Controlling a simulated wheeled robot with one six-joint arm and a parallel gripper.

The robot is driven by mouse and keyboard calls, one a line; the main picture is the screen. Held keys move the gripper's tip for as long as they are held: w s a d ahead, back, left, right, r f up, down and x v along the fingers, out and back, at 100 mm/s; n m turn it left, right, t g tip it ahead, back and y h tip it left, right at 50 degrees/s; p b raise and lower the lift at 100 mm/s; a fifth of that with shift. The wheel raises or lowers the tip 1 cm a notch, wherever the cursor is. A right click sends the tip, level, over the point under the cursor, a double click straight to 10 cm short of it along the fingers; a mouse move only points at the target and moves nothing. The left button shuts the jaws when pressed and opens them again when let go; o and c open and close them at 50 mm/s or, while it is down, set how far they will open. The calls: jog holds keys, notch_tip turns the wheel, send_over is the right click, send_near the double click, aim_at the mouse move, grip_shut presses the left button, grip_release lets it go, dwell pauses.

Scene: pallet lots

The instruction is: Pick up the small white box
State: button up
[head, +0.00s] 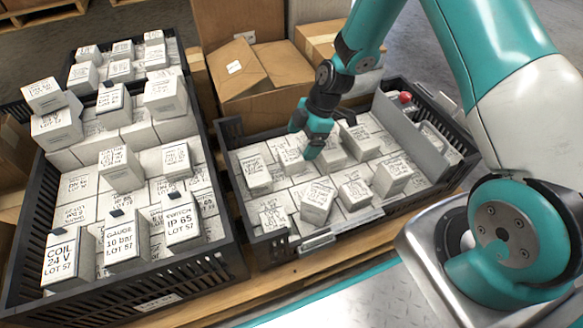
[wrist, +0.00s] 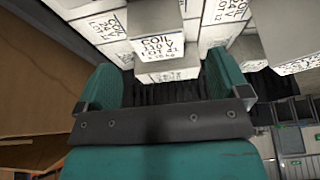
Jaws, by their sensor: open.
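Several small white boxes with black printed labels fill the right black crate (head: 262,248). My gripper (head: 304,142) is over the back-middle of this crate, pointing down, open and empty. In the wrist view my gripper (wrist: 165,88) has its teal fingers spread apart. A white box labelled COIL 110 V LOT 41 (wrist: 160,47) shows just beyond the gap between them. In the head view a white box (head: 290,160) lies beside the fingertips, partly hidden by them. Whether a finger touches a box, and which box is meant, I cannot tell.
A larger black crate (head: 232,262) on the left holds many similar white boxes, some stacked high. Another crate of white boxes (head: 120,70) stands behind it. Cardboard boxes (head: 240,72) stand behind the right crate. A grey divider (head: 408,130) crosses its right end.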

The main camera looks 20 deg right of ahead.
aim_at(292, 155)
jog(key=b+x, duration=0.2)
jog(key=x, duration=0.2)
jog(key=b+x, duration=0.3)
jog(key=x, duration=0.1)
jog(key=shift+w+a+r+b, duration=0.1)
jog(key=shift+w+a+b, duration=0.05)
jog(key=shift+a+b, duration=0.15)
jog(key=shift+r, duration=0.15)
jog(key=c, duration=1.1)
